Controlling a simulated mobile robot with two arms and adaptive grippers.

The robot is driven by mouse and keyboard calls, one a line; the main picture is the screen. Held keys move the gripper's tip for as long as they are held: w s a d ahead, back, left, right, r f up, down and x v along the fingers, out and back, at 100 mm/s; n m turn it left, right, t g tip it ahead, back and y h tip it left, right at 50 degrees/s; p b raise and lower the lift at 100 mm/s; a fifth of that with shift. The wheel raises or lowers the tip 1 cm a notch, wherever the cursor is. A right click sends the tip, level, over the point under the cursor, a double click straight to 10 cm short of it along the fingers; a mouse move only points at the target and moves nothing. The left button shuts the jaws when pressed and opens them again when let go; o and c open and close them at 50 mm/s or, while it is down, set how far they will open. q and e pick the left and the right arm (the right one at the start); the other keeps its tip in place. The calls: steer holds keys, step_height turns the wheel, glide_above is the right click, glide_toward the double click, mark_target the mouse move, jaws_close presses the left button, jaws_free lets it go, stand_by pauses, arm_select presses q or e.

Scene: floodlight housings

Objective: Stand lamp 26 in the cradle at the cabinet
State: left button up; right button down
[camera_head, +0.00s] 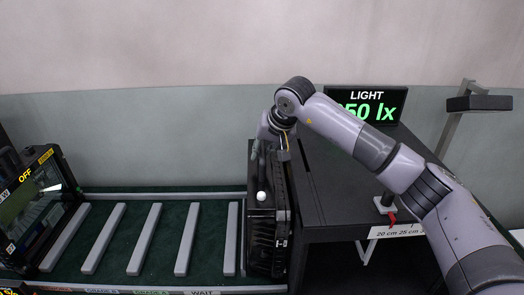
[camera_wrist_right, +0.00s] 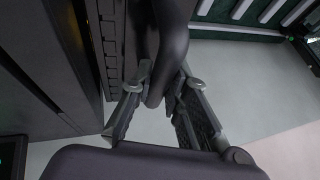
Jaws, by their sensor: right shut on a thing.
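A black finned lamp housing (camera_head: 268,235) stands upright at the right end of the green rack, against the dark cabinet's left side. No number is readable on it. My right gripper (camera_head: 272,150) is above its top. In the right wrist view my right gripper (camera_wrist_right: 163,88) is shut on a dark curved bar (camera_wrist_right: 170,45), which seems to be the lamp's bracket. Ribbed dark housing (camera_wrist_right: 108,35) shows beside it. The dark cabinet (camera_head: 335,185) has a small grey fitting (camera_head: 384,204) with a red part on top; I cannot tell whether this is the cradle. My left gripper is out of view.
The green rack (camera_head: 145,269) has several grey bars and labels along its front, one reading WAIT. Another black lamp (camera_head: 40,205) with yellow OFF tags stands at its left end. A display (camera_head: 366,104) reading LIGHT and a post with a dark head (camera_head: 480,103) stand behind the cabinet.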

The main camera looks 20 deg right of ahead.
steer(key=shift+f+b, duration=0.25)
steer(key=shift+b, duration=0.1)
stand_by(1.1)
